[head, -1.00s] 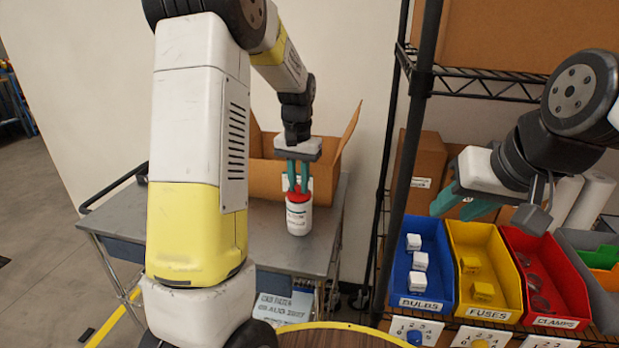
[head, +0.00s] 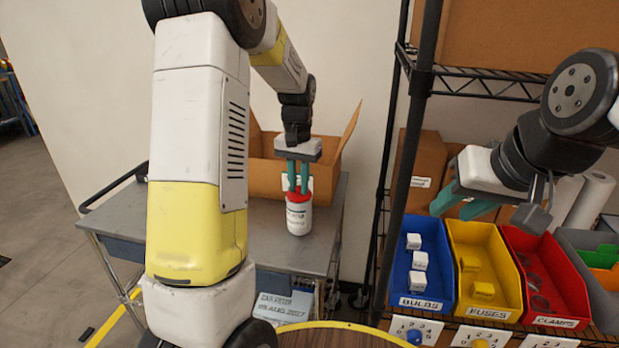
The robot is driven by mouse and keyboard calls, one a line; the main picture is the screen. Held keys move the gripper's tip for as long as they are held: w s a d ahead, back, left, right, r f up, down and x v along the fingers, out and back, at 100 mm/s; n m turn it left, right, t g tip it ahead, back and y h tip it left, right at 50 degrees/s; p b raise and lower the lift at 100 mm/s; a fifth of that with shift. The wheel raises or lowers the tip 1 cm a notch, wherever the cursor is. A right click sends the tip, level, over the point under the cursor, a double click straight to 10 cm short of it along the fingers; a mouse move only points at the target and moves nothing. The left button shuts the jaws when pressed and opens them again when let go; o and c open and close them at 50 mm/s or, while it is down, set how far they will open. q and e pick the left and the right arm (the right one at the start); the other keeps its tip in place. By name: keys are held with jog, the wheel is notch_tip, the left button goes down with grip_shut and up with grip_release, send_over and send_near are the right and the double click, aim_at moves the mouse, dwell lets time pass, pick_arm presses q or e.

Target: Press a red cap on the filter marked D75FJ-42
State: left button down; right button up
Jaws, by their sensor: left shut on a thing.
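A white filter (head: 299,217) with dark print stands upright on the grey metal cart, left of the shelf rack. Its print is too small to read. A red cap (head: 299,197) sits at the top of the filter. My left gripper (head: 299,191) points straight down from above with its green fingers shut on the red cap. My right gripper (head: 458,207) is at the right, in front of the rack and above the bins. Its green fingers are seen from the side, and no object shows in them.
An open cardboard box (head: 262,180) stands behind the filter on the cart (head: 254,233). On the rack are a blue bin (head: 424,304) marked BULBS, a yellow bin (head: 485,313) marked FUSES and a red bin (head: 556,322) marked CLAMPS. A dark rack post (head: 408,150) stands between cart and bins.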

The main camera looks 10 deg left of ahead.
dwell(0.4)
pick_arm(q)
jog(key=c, duration=0.7)
grip_release()
jog(key=shift+r, duration=0.1)
jog(key=shift+r, duration=3.4)
grip_shut()
